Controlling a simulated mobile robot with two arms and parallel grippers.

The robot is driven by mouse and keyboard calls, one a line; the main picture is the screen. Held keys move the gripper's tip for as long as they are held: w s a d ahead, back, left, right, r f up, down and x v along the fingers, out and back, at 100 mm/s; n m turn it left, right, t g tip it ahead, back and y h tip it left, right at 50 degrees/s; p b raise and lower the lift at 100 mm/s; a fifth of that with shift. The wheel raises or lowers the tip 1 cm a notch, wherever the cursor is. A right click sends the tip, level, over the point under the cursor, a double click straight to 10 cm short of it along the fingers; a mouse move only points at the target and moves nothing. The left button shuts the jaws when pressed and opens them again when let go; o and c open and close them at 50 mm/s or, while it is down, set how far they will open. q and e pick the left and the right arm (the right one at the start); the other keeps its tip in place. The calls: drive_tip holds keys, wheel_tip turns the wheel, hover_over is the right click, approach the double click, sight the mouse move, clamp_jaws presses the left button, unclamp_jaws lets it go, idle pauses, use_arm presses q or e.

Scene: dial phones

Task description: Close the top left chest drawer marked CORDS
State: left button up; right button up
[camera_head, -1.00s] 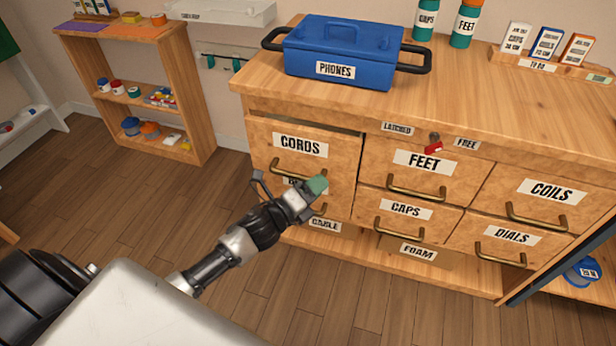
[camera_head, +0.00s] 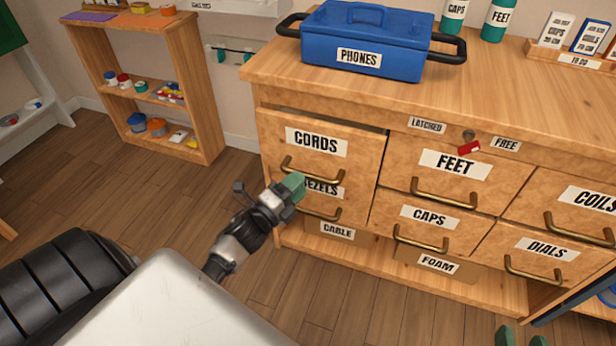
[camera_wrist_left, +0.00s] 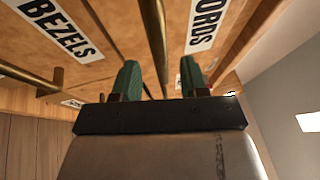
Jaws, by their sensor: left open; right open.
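The CORDS drawer (camera_head: 318,163) is at the top left of the wooden chest and stands out from the front, with a dark gap along its top. Its brass handle (camera_head: 312,172) runs across the lower front. My left gripper (camera_head: 290,190) is open just in front of this handle, in front of the BEZELS label. In the left wrist view, the gripper's green fingertips (camera_wrist_left: 160,80) are apart and the handle bar (camera_wrist_left: 155,38) lines up with the gap between them; contact cannot be told. My right gripper's green tips (camera_head: 521,338) show apart at the bottom edge.
The BEZELS drawer (camera_head: 325,207) lies directly below, with its own handle close to my left gripper. FEET (camera_head: 455,175) and CAPS (camera_head: 425,223) drawers are to the right. A red latch (camera_head: 469,147) sits between LATCHED and FREE labels. A blue PHONES box (camera_head: 375,45) stands on top.

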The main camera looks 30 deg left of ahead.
sight(308, 174)
use_arm(q)
drive_tip(key=shift+x, duration=1.95)
use_arm(e)
drive_tip(key=shift+w+a+r+t+y, duration=0.15)
drive_tip(key=shift+w+r+t, duration=0.05)
drive_tip(key=shift+r+t, duration=0.2)
drive_tip(key=shift+w+a+r+t+y, duration=0.1)
drive_tip(key=shift+w+r+t+y, duration=0.05)
drive_tip(key=shift+r+t, duration=0.2)
use_arm(q)
clamp_jaws()
